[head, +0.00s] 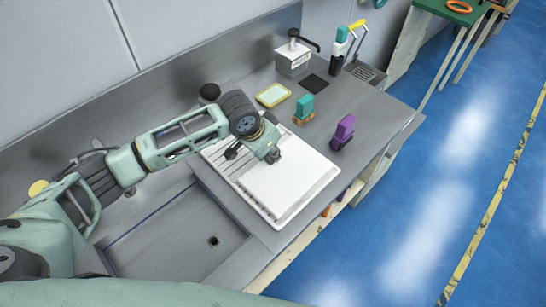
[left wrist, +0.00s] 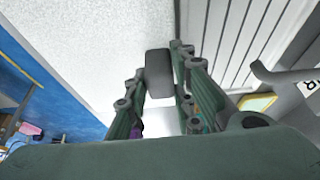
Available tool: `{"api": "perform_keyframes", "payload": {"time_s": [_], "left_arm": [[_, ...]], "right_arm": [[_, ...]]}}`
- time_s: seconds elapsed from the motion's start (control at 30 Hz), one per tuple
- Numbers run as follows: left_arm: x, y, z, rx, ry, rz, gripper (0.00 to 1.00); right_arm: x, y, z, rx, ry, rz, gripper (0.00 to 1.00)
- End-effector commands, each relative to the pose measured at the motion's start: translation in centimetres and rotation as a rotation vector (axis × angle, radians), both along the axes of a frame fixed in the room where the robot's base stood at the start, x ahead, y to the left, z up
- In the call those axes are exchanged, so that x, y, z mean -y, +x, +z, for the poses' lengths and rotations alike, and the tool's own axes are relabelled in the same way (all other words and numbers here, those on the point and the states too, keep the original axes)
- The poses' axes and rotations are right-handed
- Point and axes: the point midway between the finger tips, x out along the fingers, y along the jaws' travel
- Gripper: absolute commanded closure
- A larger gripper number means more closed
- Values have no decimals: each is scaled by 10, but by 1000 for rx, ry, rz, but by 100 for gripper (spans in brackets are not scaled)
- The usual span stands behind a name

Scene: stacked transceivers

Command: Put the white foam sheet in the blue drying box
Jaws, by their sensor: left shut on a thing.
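The white foam sheet (head: 290,187) lies over the front right part of a white ribbed tray (head: 222,160) on the steel counter. In the left wrist view the sheet (left wrist: 90,45) fills the upper left, with a rough speckled surface, beside the bare ribs of the tray (left wrist: 235,40). My left gripper (head: 273,156) is at the sheet's back edge. In the left wrist view its fingers (left wrist: 160,75) are close together and shut on the sheet's edge; the exact contact is partly hidden. I cannot make out a blue drying box. My right gripper is not in view.
A purple block (head: 343,132), a teal block (head: 304,108) and a yellow-rimmed pad (head: 272,95) stand behind the tray. A metal dispenser (head: 292,58) is at the back. An empty sink (head: 165,240) lies left of the tray. Blue floor (head: 440,180) is open at right.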

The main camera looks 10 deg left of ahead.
Motion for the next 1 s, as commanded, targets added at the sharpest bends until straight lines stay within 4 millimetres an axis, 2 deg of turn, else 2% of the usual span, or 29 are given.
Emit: {"api": "perform_keyframes", "payload": {"time_s": [0.13, 0.4, 0.6, 0.8, 1.0], "left_arm": [[1, 2, 26, 7, -4, -2, 100], [59, -19, 61, 4, -4, -7, 100], [91, -31, 82, 2, -4, -5, 100], [107, -37, 94, 1, -2, -2, 100], [109, -39, 97, 0, -2, 4, 100]], "right_arm": [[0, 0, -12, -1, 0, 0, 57], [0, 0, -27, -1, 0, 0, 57], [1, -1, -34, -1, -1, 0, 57], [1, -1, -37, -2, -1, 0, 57], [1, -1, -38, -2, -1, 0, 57]]}}
